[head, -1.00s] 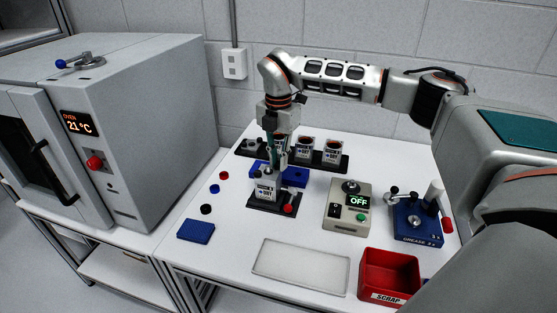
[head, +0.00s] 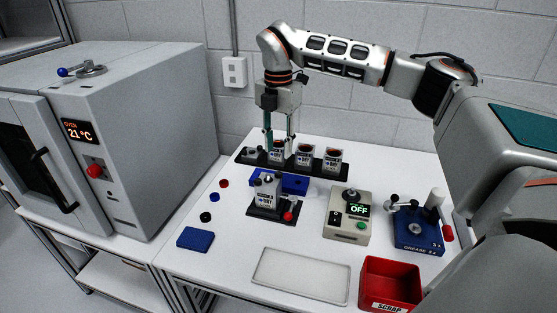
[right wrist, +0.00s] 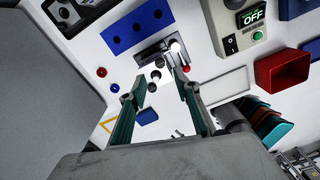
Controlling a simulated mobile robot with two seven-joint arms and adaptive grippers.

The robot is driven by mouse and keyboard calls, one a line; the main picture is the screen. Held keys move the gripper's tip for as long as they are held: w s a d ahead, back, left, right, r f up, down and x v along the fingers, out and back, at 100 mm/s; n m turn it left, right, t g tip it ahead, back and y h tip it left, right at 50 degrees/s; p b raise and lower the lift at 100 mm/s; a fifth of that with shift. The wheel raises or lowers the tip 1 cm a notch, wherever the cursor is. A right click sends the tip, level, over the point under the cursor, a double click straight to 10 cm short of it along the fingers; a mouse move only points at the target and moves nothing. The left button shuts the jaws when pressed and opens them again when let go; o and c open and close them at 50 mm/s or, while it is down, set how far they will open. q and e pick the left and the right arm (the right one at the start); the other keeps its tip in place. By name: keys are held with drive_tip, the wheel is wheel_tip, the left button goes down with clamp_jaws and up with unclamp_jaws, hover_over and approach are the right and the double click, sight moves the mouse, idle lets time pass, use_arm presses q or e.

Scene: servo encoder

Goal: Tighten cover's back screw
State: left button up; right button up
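A light-coloured unit (head: 266,194) marked with dark lettering stands upright in a black fixture (head: 285,220) with a red knob (head: 288,216). Small dark and metallic parts show on its top; I cannot tell which is the back screw of the cover. My right gripper (head: 280,145) points down above and behind the unit, its two teal-sided fingers apart. In the right wrist view the open gripper (right wrist: 160,82) has nothing clearly held between its fingertips, with the fixture (right wrist: 152,55) and small dark round parts beyond. My left gripper is not in view.
A black rack (head: 325,172) with similar units stands behind a blue block with holes (head: 295,183). A control box reading OFF (head: 348,215), a grease station (head: 417,232), a red scrap bin (head: 390,275) and a clear tray (head: 300,277) stand right and front. An oven (head: 140,150) is left.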

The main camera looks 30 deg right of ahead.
drive_tip(key=shift+r, duration=2.2)
